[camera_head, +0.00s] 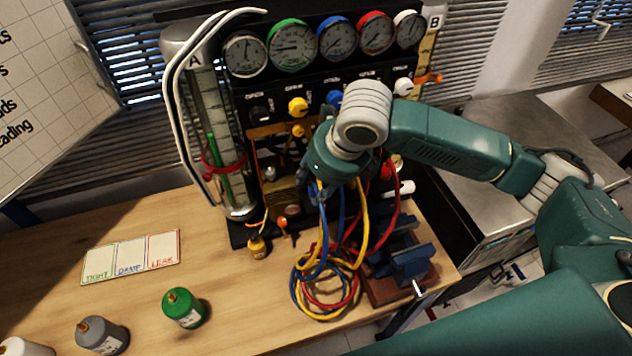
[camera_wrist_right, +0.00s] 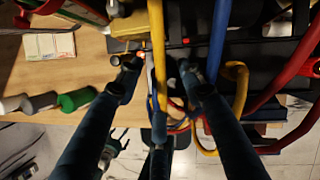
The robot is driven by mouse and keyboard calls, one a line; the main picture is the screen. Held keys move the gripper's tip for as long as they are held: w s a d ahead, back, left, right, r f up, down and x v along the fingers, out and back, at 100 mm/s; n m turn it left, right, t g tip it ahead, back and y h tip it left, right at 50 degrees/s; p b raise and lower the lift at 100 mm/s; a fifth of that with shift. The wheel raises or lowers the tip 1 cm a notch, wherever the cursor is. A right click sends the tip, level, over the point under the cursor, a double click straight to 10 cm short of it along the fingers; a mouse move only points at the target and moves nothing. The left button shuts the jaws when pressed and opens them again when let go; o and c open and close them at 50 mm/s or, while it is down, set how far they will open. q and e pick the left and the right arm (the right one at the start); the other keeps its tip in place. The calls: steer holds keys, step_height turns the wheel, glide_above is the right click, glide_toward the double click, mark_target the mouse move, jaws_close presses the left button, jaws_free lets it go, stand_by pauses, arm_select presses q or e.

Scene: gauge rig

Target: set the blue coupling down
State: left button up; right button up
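My right gripper (camera_head: 322,192) is in front of the gauge rig's lower part, above the coiled hoses, mostly hidden by its own wrist in the head view. In the right wrist view its fingers (camera_wrist_right: 160,72) are spread apart, with a yellow hose (camera_wrist_right: 157,45) showing in the gap; I see nothing clamped. A blue hose (camera_head: 341,222) hangs beside the gripper and also shows right of the fingers in the wrist view (camera_wrist_right: 218,40). I cannot pick out the blue coupling in either view. My left gripper is not in view.
Coiled hoses (camera_head: 325,303) lie on the bench left of a blue vise (camera_head: 410,264). A green bottle (camera_head: 183,308), a grey bottle (camera_head: 102,336) and a label card (camera_head: 131,257) are at left.

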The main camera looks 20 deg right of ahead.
steer(key=b+v, duration=0.2)
steer(key=v, duration=1)
